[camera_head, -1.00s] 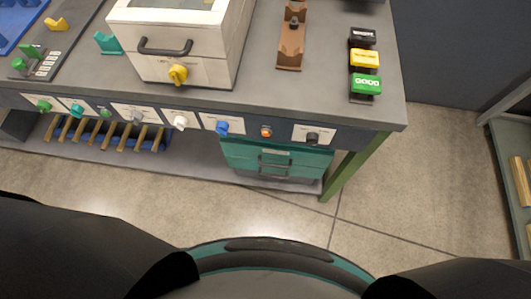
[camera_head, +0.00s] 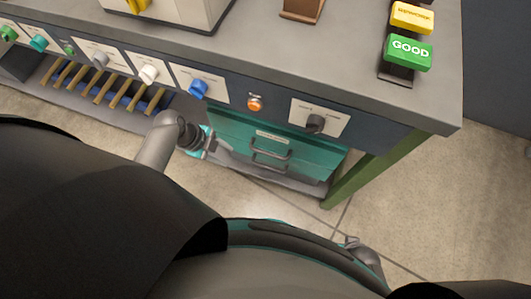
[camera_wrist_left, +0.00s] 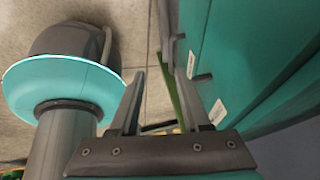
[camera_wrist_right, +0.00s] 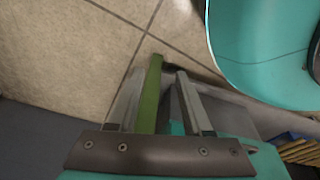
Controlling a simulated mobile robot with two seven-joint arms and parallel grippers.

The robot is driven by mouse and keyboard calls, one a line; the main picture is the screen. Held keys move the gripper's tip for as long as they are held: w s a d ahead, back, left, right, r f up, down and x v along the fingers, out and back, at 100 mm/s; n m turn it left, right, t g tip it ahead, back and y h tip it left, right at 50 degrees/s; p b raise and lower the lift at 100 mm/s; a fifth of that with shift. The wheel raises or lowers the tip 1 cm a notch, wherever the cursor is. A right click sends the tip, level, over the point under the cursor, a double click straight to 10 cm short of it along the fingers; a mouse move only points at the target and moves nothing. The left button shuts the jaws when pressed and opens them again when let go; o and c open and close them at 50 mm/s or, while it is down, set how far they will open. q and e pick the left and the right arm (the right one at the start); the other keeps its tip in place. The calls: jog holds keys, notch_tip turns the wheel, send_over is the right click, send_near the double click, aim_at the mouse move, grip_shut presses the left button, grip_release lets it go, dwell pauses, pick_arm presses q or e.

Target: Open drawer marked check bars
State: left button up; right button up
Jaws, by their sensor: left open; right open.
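The teal drawer unit (camera_head: 225,125) is under the right end of the bench; it also shows at the right of the left wrist view (camera_wrist_left: 245,60). Two dark bar handles show on its front, an upper one (camera_head: 272,149) and a lower one (camera_head: 270,166). A small white label (camera_head: 272,137) is above the upper handle, too small to read. The drawers look shut. My left gripper (camera_head: 212,147) is open and empty, just left of the handles and apart from them; its fingers show in the left wrist view (camera_wrist_left: 160,85). My right gripper (camera_wrist_right: 155,85) is open and empty.
The bench front carries several knobs, an orange button (camera_head: 255,103) and a dark switch (camera_head: 315,123) above the drawers. A green bench leg (camera_head: 375,170) stands right of the drawer unit. Wooden-handled tools (camera_head: 105,88) lie on the lower shelf. Floor at right is clear.

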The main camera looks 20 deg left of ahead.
aim_at(269, 154)
pick_arm(q)
jog(key=w+d, duration=0.1)
jog(key=d, duration=0.2)
jog(key=w+d+b, duration=0.1)
jog(key=w+d, duration=0.1)
jog(key=d, duration=0.2)
jog(key=w+d, duration=0.2)
jog(key=d, duration=0.2)
jog(key=shift+d+b, duration=0.2)
jog(key=shift+b, duration=0.2)
jog(key=shift+f, duration=0.2)
jog(key=shift+f+b, duration=0.3)
jog(key=shift+b, duration=0.1)
pick_arm(e)
jog(key=shift+w+a+r, duration=0.7)
jog(key=shift+w+r, duration=0.2)
jog(key=shift+r, duration=0.05)
jog(key=shift+w+a+r, duration=0.65)
jog(key=shift+w+r, duration=0.2)
jog(key=shift+r, duration=0.1)
pick_arm(q)
grip_shut()
